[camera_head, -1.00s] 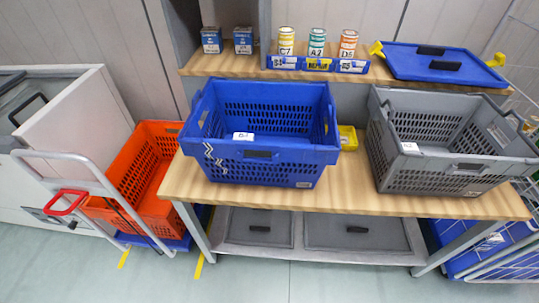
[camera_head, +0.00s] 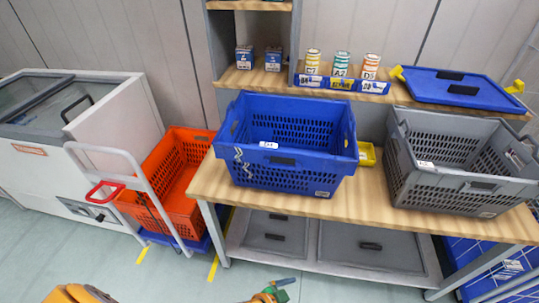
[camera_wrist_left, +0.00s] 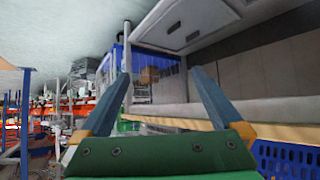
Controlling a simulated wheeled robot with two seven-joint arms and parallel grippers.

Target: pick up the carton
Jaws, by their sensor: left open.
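Two small dark blue and white cartons stand upright side by side on the upper wooden shelf in the head view, a left one (camera_head: 244,57) and a right one (camera_head: 273,59). I cannot tell which one the task names. My left gripper (camera_head: 272,291) shows partly at the bottom edge of the head view, low in front of the bench and well away from both cartons. In the left wrist view its two fingers (camera_wrist_left: 160,72) are spread with nothing between them. My right gripper is not in view.
An empty blue crate (camera_head: 285,180) and a grey crate (camera_head: 455,195) stand on the wooden bench (camera_head: 365,200). Several cans (camera_head: 342,64) stand right of the cartons, near a blue lid (camera_head: 460,88). An orange crate (camera_head: 165,205) sits on a trolley at left. Floor in front is clear.

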